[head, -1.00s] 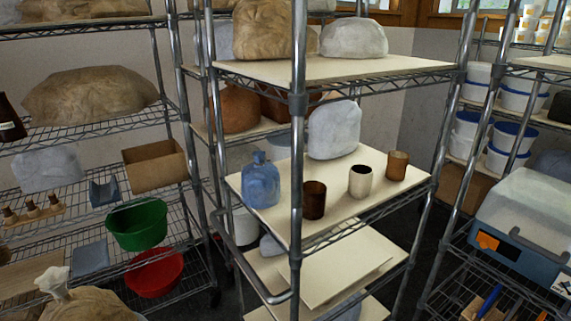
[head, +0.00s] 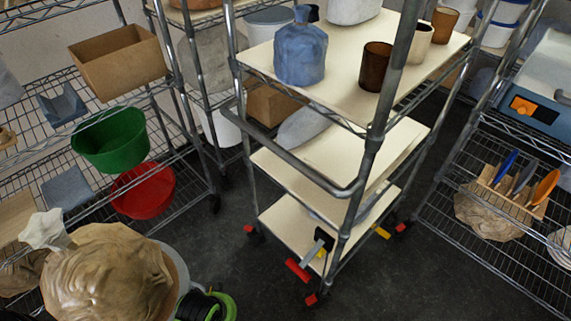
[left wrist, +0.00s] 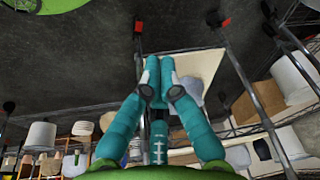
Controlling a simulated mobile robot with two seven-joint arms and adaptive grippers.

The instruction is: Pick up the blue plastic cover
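A crumpled blue plastic-covered shape (head: 300,55) stands upright on the top visible board of the middle metal rack in the head view. I take it to be the blue plastic cover. No gripper is near it in the head view. My left gripper (left wrist: 160,82) shows in the left wrist view, its teal fingers brought together at the tips with nothing visible between them. My right gripper is in neither current view.
A brown cup (head: 376,67) stands right of the blue shape. The rack's handle bar (head: 290,160) and front post (head: 372,150) stand before the boards. A green bowl (head: 110,145) and a red bowl (head: 143,190) sit on the left rack.

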